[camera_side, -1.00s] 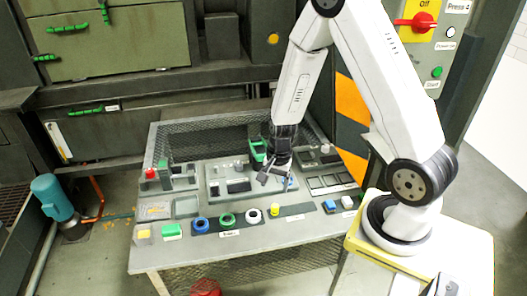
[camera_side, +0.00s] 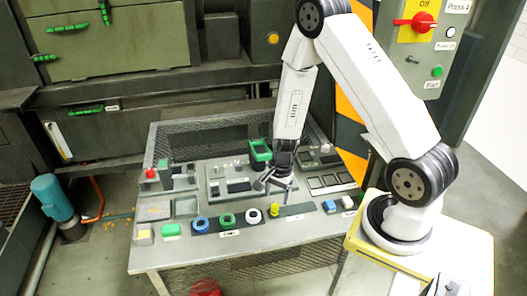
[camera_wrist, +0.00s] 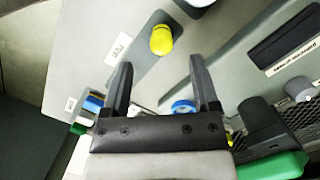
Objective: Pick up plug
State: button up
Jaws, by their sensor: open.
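A short yellow cylinder, apparently the plug (camera_side: 275,210), stands in a dark grey strip near the table's front edge. In the wrist view the yellow plug (camera_wrist: 161,40) is just beyond the fingertips, beside a small white label. My gripper (camera_side: 274,186) is above the table, behind the plug in the side view. In the wrist view my gripper (camera_wrist: 161,62) is open, with its fingers spread and nothing held. The plug is not between the fingers. A blue round part (camera_wrist: 183,106) shows lower down, in the gap between the fingers.
In the side view, blue (camera_side: 201,223), green (camera_side: 227,220) and white (camera_side: 252,216) rings line up left of the plug. A blue block (camera_side: 329,205) is to its right.

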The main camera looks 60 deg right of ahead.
aim_at(275, 206)
jog(key=shift+f, duration=0.15)
jog(key=shift+a+f, duration=0.2)
jog(key=shift+f, duration=1.05)
jog(key=shift+a+f, duration=0.2)
jog(key=shift+f, duration=1.05)
grip_shut()
